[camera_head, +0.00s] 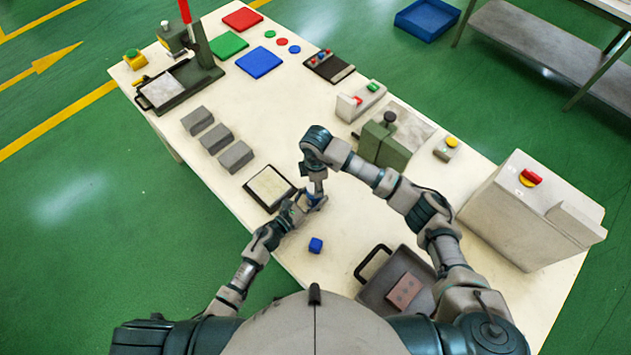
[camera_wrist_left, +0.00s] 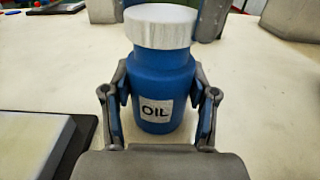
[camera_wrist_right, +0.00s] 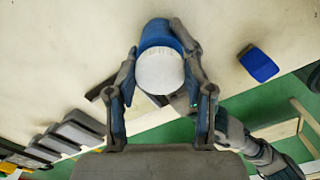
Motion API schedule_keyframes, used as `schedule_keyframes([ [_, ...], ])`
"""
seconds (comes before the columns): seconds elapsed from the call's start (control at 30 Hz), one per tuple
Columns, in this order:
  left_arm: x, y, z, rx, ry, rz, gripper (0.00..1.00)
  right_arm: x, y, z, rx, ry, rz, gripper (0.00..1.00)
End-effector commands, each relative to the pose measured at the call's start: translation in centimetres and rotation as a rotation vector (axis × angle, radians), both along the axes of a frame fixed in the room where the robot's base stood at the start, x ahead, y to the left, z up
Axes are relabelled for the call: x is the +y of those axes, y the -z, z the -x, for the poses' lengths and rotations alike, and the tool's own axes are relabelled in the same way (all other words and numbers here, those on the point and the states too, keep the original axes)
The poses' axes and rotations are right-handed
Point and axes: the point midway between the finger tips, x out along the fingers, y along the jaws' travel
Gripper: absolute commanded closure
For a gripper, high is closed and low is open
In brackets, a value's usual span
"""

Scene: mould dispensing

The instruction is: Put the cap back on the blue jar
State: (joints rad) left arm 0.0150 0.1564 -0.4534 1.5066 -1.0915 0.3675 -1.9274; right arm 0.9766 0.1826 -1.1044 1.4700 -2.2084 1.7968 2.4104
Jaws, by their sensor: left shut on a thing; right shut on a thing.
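The blue jar with an OIL label (camera_wrist_left: 155,115) stands upright in the left wrist view. My left gripper (camera_wrist_left: 160,100) is shut around its body. The white cap (camera_wrist_left: 162,25) sits on top of the jar, covering its mouth. The right wrist view looks down on the cap (camera_wrist_right: 160,71), with the blue jar body (camera_wrist_right: 158,35) beyond it. My right gripper (camera_wrist_right: 158,52) is shut on the cap. In the head view, my right gripper (camera_head: 319,191) is above my left gripper (camera_head: 306,203), and the jar is mostly hidden between them.
Grey blocks (camera_head: 217,138) stand farther left. A green machine (camera_head: 380,142) stands to the right and a dark tray (camera_head: 385,290) at the front right.

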Motion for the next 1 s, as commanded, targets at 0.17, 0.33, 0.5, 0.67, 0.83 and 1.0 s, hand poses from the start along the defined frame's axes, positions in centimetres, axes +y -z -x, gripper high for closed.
schedule_keyframes([
  [0.17, -0.20, -0.04, 0.13, -0.001, 0.005, 0.000, 1.00, 0.16, -0.06, 0.05, 0.000, 0.412, -0.004, 0.58],
  [0.33, -0.24, -0.04, 0.17, -0.002, 0.007, -0.001, 1.00, 0.10, -0.07, 0.00, -0.002, 0.601, -0.003, 0.58],
  [0.5, -0.29, -0.03, 0.20, -0.003, 0.008, 0.000, 1.00, 0.09, -0.10, -0.04, -0.004, 0.623, -0.002, 0.58],
  [0.67, -0.31, -0.02, 0.23, -0.002, 0.008, 0.001, 1.00, 0.09, -0.12, -0.07, -0.005, 0.621, -0.003, 0.43],
  [0.83, -0.23, -0.03, 0.16, -0.001, 0.006, 0.000, 1.00, 0.06, -0.07, -0.03, -0.003, 0.620, -0.001, 0.22],
  [1.0, -0.16, -0.04, 0.09, -0.001, 0.004, 0.000, 1.00, 0.04, -0.03, 0.01, -0.003, 0.619, 0.000, 0.22],
])
